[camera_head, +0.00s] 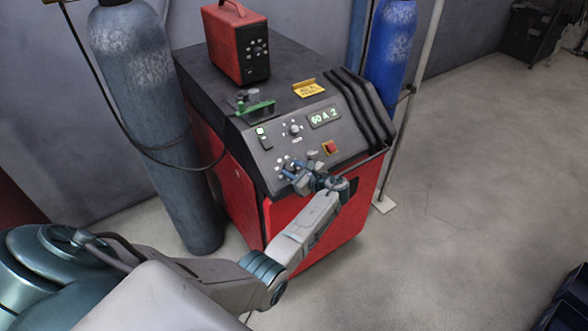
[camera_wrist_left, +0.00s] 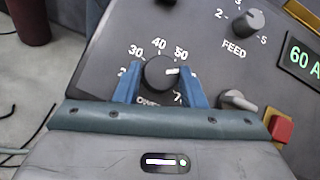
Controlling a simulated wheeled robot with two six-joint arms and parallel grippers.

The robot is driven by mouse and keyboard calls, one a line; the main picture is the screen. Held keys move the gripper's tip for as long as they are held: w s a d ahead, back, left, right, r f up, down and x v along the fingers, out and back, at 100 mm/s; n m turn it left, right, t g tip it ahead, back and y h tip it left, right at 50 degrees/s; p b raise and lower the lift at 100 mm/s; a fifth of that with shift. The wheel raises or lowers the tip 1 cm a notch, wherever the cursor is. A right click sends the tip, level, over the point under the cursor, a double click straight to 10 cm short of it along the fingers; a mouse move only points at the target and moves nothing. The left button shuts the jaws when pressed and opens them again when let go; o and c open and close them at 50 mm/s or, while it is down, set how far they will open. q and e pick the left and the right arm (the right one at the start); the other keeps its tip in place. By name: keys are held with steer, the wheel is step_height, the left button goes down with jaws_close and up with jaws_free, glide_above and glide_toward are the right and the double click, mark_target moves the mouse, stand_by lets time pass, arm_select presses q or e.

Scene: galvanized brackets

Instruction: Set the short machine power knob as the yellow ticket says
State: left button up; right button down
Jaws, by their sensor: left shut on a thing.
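The power knob (camera_wrist_left: 160,72) is dark and round, on the sloped front panel (camera_head: 270,150) of the red and grey machine. Its scale shows 30, 40 and 50; the label below is partly hidden. Its white mark points right, past 50, toward a part of the scale that my finger hides. My left gripper (camera_head: 297,178) is at the panel's lower left, its blue fingers shut on either side of the knob in the left wrist view (camera_wrist_left: 162,85). The panel display (camera_head: 325,117) reads 60 A 2. The yellow ticket (camera_head: 308,88) lies on the machine's top edge; its writing is too small to read.
A feed knob (camera_wrist_left: 238,22), a smaller grey knob (camera_wrist_left: 236,99) and a red switch (camera_wrist_left: 281,128) sit close by. A red box (camera_head: 236,45) and a green item (camera_head: 257,108) stand on top. Gas cylinders, grey (camera_head: 150,110) and blue (camera_head: 390,40), flank the machine.

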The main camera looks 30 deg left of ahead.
arm_select(q)
steer(key=shift+s+m+t, duration=0.1)
steer(key=shift+m+t, duration=0.4)
steer(key=shift+m, duration=0.3)
steer(key=shift+f+t+h, duration=0.1)
steer(key=shift+t+h, duration=0.2)
steer(key=o, duration=1)
steer(key=b+v, duration=0.4)
steer(key=v, duration=0.6)
steer(key=shift+s+d, duration=0.1)
steer(key=shift+d, duration=0.25)
